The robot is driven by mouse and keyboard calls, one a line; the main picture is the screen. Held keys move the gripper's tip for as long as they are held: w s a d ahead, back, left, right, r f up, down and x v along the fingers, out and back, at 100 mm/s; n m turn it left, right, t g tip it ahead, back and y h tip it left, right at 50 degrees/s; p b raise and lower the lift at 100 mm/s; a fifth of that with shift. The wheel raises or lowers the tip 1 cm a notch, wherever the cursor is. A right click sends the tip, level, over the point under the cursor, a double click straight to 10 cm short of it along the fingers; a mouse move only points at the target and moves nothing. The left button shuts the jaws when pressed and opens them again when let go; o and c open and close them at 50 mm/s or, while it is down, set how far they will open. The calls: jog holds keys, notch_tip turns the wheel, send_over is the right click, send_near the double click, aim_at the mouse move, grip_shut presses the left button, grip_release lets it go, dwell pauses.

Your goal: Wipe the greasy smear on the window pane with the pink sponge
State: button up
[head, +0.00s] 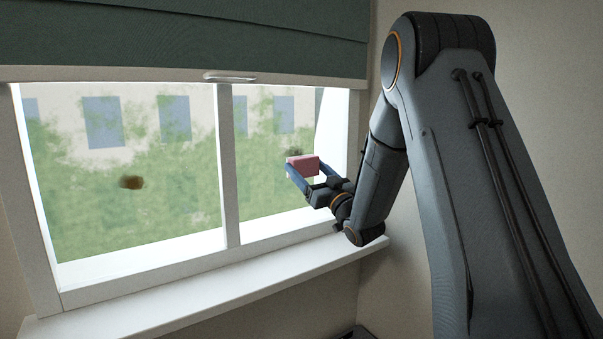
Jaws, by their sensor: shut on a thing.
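The pink sponge (303,165) is held in my gripper (304,172), whose blue fingers are shut on it from both sides. The sponge is in front of the right window pane (265,200). I cannot tell whether it touches the glass. A small dark grey smudge (294,153) shows just above the sponge, its lower part hidden by it. A brown smear (131,182) is on the left window pane (80,215), well to the left of my gripper.
A white upright bar (229,170) divides the two panes. The white sill (200,297) below looks bare. A dark green blind (180,35) with a pull handle (229,78) covers the window's top. A wall stands close on the right, behind my arm.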

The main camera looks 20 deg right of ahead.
jog(key=d, duration=0.1)
jog(key=w+d+b, duration=0.1)
jog(key=d, duration=0.3)
jog(key=shift+w+b, duration=0.4)
jog(key=shift+s+a, duration=0.1)
jog(key=shift+a, duration=0.05)
